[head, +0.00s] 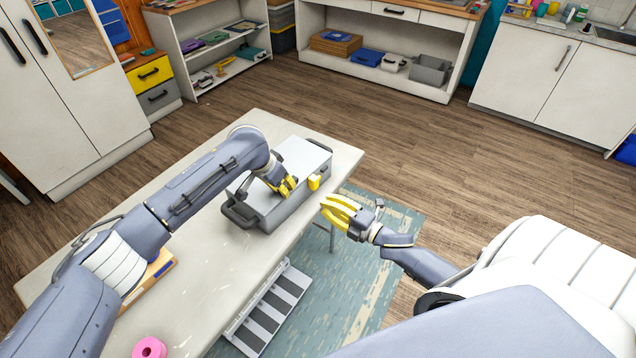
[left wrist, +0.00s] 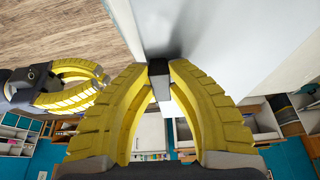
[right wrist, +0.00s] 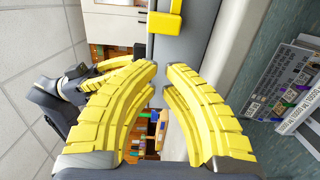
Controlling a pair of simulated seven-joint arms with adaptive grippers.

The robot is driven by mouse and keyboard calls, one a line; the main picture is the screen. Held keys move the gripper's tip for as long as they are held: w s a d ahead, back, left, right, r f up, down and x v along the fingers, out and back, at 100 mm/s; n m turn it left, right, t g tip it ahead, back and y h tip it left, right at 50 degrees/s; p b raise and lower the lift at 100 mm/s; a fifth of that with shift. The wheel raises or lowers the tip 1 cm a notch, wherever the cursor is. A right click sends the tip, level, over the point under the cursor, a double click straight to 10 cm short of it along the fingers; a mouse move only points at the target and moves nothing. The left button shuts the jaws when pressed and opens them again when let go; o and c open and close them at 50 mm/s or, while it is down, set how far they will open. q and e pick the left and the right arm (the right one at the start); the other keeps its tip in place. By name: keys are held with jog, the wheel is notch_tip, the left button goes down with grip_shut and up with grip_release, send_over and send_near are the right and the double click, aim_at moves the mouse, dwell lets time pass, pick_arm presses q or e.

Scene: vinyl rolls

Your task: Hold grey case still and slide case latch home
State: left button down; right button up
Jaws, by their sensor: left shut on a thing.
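The grey case (head: 303,157), with a pale lid, lies on the white table. A yellow latch (head: 313,182) is on its side facing my right arm. The latch also shows at the top of the right wrist view (right wrist: 165,22). My left gripper (head: 287,187) is shut on a narrow grey part of the case; in the left wrist view (left wrist: 160,70) its fingertips close around it. My right gripper (head: 328,204) is beside the case, below the latch and apart from it. Its fingertips (right wrist: 161,67) have a narrow empty gap between them.
The white table (head: 190,265) has clear room in front of the case. A pink roll (head: 149,347) is at its near edge, and a flat brown item (head: 150,278) lies partly behind my left arm. A grey striped rack (head: 268,308) is beside the table.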

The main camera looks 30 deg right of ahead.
aim_at(306, 183)
pick_arm(q)
jog(key=shift+f, duration=0.1)
pick_arm(e)
jog(key=shift+x, duration=4.4)
jog(key=shift+o, duration=0.4)
grip_shut()
jog(key=shift+w+d, duration=0.2)
jog(key=shift+d, duration=0.35)
jog(key=shift+w+d, duration=0.15)
jog(key=shift+d, duration=0.2)
jog(key=shift+w+d, duration=0.2)
jog(key=shift+d, duration=0.45)
jog(key=shift+w+d, duration=0.2)
jog(key=shift+d, duration=0.4)
jog(key=shift+a, duration=0.2)
jog(key=shift+s+a, duration=0.3)
jog(key=shift+a, duration=0.25)
